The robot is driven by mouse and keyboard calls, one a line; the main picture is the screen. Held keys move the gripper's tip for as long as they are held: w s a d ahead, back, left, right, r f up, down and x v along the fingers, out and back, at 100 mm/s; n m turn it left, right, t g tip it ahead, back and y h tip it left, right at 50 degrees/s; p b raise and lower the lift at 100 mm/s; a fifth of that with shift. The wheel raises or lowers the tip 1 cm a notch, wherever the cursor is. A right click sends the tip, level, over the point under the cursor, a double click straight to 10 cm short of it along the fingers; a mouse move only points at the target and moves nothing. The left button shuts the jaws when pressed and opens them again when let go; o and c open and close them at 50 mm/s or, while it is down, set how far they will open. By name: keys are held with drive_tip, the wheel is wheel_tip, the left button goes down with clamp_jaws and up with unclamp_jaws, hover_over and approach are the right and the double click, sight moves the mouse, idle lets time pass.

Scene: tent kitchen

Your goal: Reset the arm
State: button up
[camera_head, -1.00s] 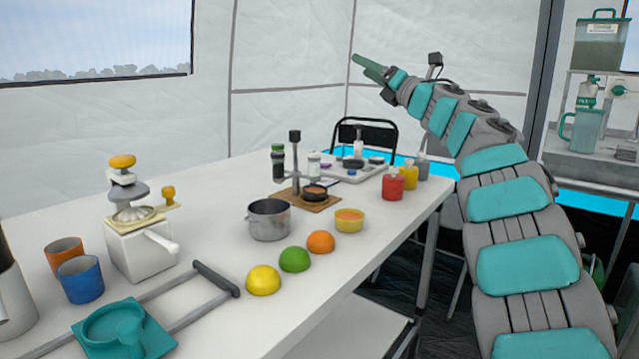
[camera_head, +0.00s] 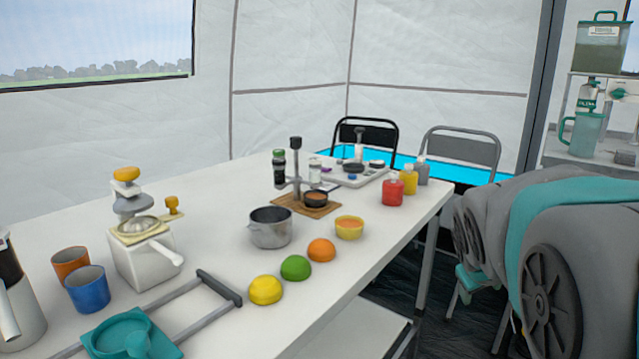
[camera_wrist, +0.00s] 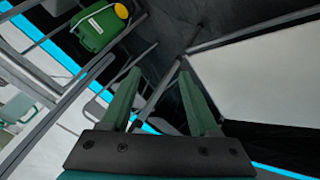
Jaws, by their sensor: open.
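My gripper (camera_wrist: 157,98) shows in the wrist view with its two green fingers spread apart and nothing between them. In that view it is over the dark floor, beside the white table (camera_wrist: 262,75). In the head view my arm is folded low at the right, off the table's right side, and its fingers cannot be made out there.
The white table (camera_head: 213,240) carries a juicer (camera_head: 143,255), cups, a pot (camera_head: 270,228), fruit halves, a small bowl (camera_head: 349,227) and sauce bottles. Chairs (camera_head: 462,150) stand behind. A shelf with a dispenser (camera_head: 597,48) is at right. A green canister (camera_wrist: 100,28) shows in the wrist view.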

drive_tip(key=s+a+f+g+y, duration=0.1)
drive_tip(key=s+a+f, duration=0.3)
drive_tip(key=s, duration=0.5)
drive_tip(key=s+a+f+m+g+y, duration=0.1)
drive_tip(key=s+a+f+g, duration=0.3)
drive_tip(key=s, duration=0.5)
drive_tip(key=s+a+f+m+g+y, duration=0.1)
drive_tip(key=s+a+f+g+y, duration=0.1)
drive_tip(key=s, duration=0.7)
drive_tip(key=a+f+g, duration=0.1)
drive_tip(key=a+f, duration=0.1)
drive_tip(key=a, duration=0.1)
drive_tip(key=shift+s+a+f+p, duration=0.25)
drive_tip(key=shift+s+f+p, duration=0.1)
drive_tip(key=shift+s, duration=0.05)
